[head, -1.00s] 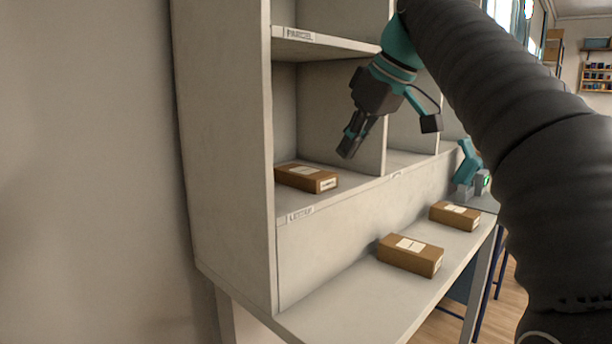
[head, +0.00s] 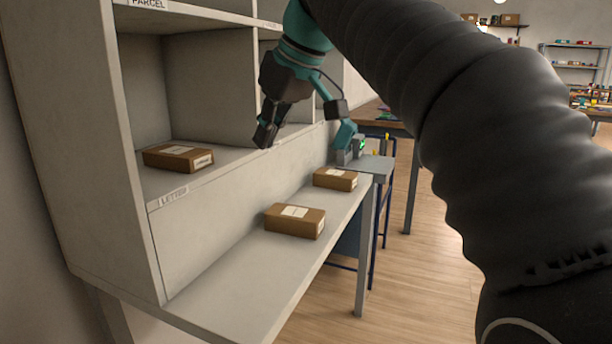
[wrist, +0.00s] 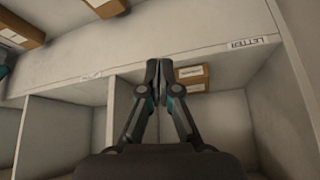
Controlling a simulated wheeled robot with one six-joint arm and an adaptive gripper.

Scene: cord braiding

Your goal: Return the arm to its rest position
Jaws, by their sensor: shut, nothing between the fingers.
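My gripper (head: 266,135) is shut and empty, pointing down in front of the shelf unit in the head view. It also shows in the wrist view (wrist: 158,82), its fingers together. A brown box (head: 178,157) with a white label lies in the compartment marked LETTER, to the left of my gripper and apart from it. The same box shows in the wrist view (wrist: 192,76), partly hidden behind my gripper's fingers. My dark sleeved arm covers much of the right of the head view.
Two brown boxes, a nearer one (head: 295,221) and a farther one (head: 335,180), lie on the ledge (head: 240,280) below the compartments. Wooden floor (head: 420,270) is open to the right.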

